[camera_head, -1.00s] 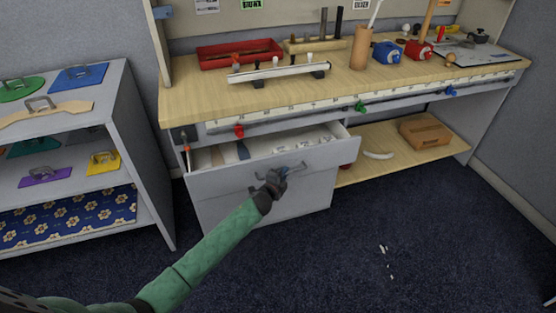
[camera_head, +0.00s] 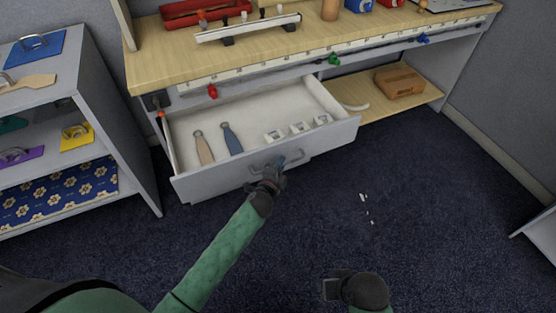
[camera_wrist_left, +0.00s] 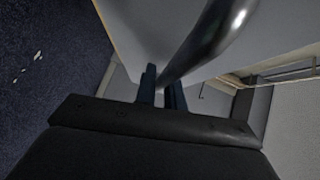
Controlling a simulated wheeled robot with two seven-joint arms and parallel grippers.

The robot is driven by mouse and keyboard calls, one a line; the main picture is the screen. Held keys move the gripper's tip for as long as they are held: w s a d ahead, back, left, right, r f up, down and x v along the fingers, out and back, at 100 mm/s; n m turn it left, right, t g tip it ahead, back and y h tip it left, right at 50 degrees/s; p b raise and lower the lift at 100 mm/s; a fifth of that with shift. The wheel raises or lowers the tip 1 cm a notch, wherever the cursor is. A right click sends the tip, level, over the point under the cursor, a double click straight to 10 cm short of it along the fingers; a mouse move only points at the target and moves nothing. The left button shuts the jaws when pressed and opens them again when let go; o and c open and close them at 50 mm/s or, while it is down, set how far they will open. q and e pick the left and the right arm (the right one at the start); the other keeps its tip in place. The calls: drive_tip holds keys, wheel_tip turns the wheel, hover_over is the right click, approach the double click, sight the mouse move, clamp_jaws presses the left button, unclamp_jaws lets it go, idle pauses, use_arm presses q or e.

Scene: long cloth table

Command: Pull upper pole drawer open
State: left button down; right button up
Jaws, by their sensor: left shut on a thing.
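The upper drawer (camera_head: 325,143) is pulled well out from under the wooden bench top, and its white inside shows. My left gripper (camera_head: 277,166) is shut on the drawer's bar handle (camera_head: 261,162). In the left wrist view the dark fingers (camera_wrist_left: 162,88) sit at the curved metal handle (camera_wrist_left: 212,42), close to the drawer front. My right gripper (camera_head: 333,288) hangs low at the bottom of the head view, away from the drawer. I cannot tell whether its fingers are apart.
The drawer holds a tan tool (camera_head: 203,147), a blue tool (camera_head: 231,138) and three small white pieces (camera_head: 297,128). A grey shelf unit (camera_head: 129,172) stands at the left. A cardboard box (camera_head: 399,80) lies on the lower shelf. The dark floor (camera_head: 430,200) in front is mostly clear, with small white scraps (camera_head: 364,205).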

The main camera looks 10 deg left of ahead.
drive_tip(key=shift+w, duration=0.1)
use_arm(q)
drive_tip(key=c, duration=1.5)
unclamp_jaws()
use_arm(e)
drive_tip(key=shift+a, duration=0.1)
